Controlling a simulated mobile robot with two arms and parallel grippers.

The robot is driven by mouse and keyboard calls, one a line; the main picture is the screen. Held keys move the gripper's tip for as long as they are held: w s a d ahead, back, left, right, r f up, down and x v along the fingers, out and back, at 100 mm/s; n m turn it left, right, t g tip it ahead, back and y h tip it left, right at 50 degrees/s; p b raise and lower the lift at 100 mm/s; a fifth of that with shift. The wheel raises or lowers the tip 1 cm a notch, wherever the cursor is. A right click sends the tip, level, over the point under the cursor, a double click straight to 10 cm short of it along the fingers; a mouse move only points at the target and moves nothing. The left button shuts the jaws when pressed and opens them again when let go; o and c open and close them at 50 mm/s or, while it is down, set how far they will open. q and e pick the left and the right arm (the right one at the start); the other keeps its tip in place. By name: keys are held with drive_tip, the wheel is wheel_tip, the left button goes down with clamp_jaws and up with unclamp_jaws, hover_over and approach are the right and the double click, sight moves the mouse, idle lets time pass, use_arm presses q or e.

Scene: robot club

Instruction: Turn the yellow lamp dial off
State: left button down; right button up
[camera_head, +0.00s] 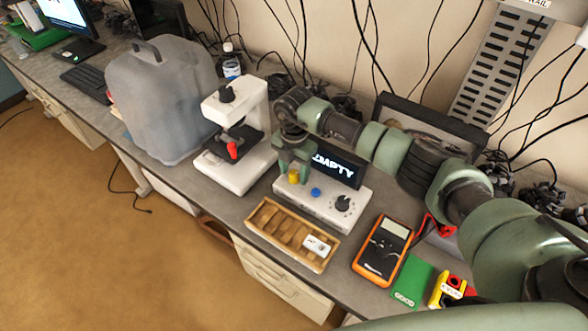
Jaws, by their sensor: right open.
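The yellow dial (294,177) sits on the left of the sloped front panel of a white device (320,209). To its right on the panel are a blue knob (316,193) and a black dial (343,203). My right gripper (291,164) comes in from the right, points down and is open just above the yellow dial. I cannot tell whether its fingers touch the dial. My left gripper is not in view.
A white microscope-like instrument (250,168) stands close on the left, beside a grey jerrycan (160,95). A wooden tray (262,222) lies in front. An orange multimeter (383,250), a green card (411,279) and a yellow item (452,289) lie right. Cables hang behind.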

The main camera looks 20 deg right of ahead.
clamp_jaws()
drive_tip(key=shift+f+n+b, duration=0.15)
drive_tip(key=shift+n+b, duration=0.85)
drive_tip(key=shift+b, duration=0.2)
drive_tip(key=n+b, duration=1)
drive_tip(key=b, duration=0.1)
drive_tip(key=shift+n, duration=0.3)
drive_tip(key=n+b, duration=0.2)
drive_tip(key=n, duration=0.1)
use_arm(q)
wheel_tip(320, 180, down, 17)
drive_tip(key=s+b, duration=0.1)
drive_tip(key=b, duration=0.1)
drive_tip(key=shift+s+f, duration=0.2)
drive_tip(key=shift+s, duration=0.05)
use_arm(e)
drive_tip(key=shift+n, duration=1.2)
drive_tip(key=shift+r, duration=0.2)
unclamp_jaws()
